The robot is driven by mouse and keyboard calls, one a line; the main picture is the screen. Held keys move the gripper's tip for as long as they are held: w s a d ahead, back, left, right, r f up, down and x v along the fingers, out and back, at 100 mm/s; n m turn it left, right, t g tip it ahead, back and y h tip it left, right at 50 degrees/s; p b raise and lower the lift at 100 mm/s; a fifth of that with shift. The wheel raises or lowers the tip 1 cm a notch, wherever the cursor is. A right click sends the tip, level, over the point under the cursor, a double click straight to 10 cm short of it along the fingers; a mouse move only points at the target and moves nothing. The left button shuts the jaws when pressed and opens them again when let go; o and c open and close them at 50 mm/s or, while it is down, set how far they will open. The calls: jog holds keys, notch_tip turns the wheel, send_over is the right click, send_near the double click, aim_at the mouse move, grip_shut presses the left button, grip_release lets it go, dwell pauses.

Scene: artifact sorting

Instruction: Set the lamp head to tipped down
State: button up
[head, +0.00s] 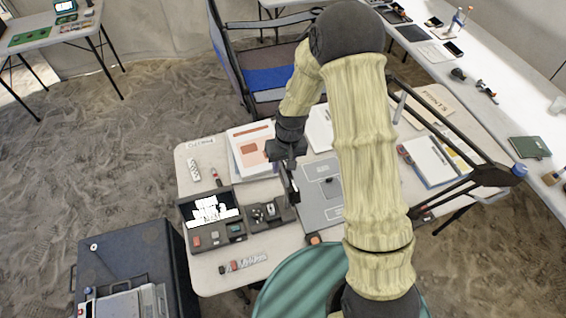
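My gripper (289,178) hangs dark and small at the end of my pale, sleeve-covered arm, over the middle of the white table (185,165). It is above the gap between a dark tray of small parts (268,213) and a grey flat panel (322,195). A narrow dark upright piece shows below my wrist; I cannot tell whether it is a finger or part of something standing on the table. I cannot pick out the lamp or its head with certainty; my arm hides part of the table. Whether the fingers are apart cannot be seen.
An open dark case with a bright screen (211,212) stands left of the tray. Papers (251,150) and a clipboard (436,158) lie on the table. A blue folding chair (266,79) is behind, a dark chest (130,255) at front left. Sandy floor is clear at left.

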grip_shut()
jog(key=shift+w+d, duration=0.2)
jog(key=shift+d, duration=0.1)
dwell(0.5)
jog(key=w+d+f+b, duration=0.2)
jog(key=d+b, duration=0.2)
jog(key=d, duration=0.2)
jog(key=shift+d, duration=0.4)
dwell(0.5)
jog(key=shift+f, duration=0.1)
dwell(0.4)
